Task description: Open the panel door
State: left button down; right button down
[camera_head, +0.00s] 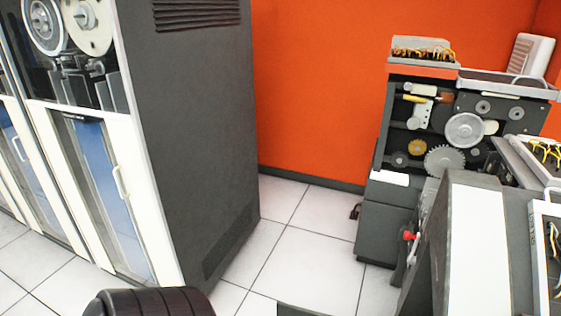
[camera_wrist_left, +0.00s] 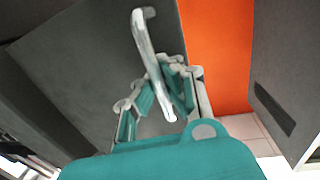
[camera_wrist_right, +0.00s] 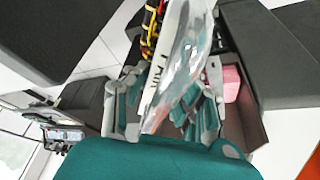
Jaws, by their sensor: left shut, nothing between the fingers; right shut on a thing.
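A pale bar handle (camera_wrist_left: 146,45) stands out from a dark grey panel (camera_wrist_left: 95,60) in the left wrist view. My left gripper (camera_wrist_left: 163,88) is shut beside it; the bar crosses in front of the fingers with nothing held. In the right wrist view my right gripper (camera_wrist_right: 168,90) is shut on a whitish, lettered frame edge (camera_wrist_right: 178,60) that runs between its fingers. Yellow and red wires (camera_wrist_right: 152,25) lie beside that edge. In the head view a white-framed wire panel (camera_head: 532,262) shows at the right edge. Neither gripper shows there. Which piece is the panel door, I cannot tell.
A tall dark cabinet (camera_head: 200,130) with white, glazed doors (camera_head: 145,215) and tape reels stands at left. A machine with gears (camera_head: 465,130) stands at right by the orange wall (camera_head: 310,85). Bare tiled floor (camera_head: 290,235) lies between. A pink block (camera_wrist_right: 231,83) is beyond my right fingers.

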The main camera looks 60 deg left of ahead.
pick_arm(q)
jog(key=shift+s+d, duration=0.15)
pick_arm(e)
jog(key=shift+w+a+r, duration=0.15)
jog(key=shift+w+a, duration=0.05)
pick_arm(q)
jog(key=shift+s+d, duration=0.1)
jog(key=shift+d, duration=0.05)
jog(key=c, duration=1.4)
grip_release()
jog(key=shift+s+d+r, duration=0.1)
jog(key=shift+s, duration=0.05)
pick_arm(e)
jog(key=shift+s+d+r, duration=0.1)
jog(key=shift+s+d, duration=0.2)
jog(key=shift+w+a, duration=0.15)
jog(key=shift+a, duration=0.05)
pick_arm(q)
jog(key=shift+a, duration=0.2)
pick_arm(e)
jog(key=shift+d, duration=0.1)
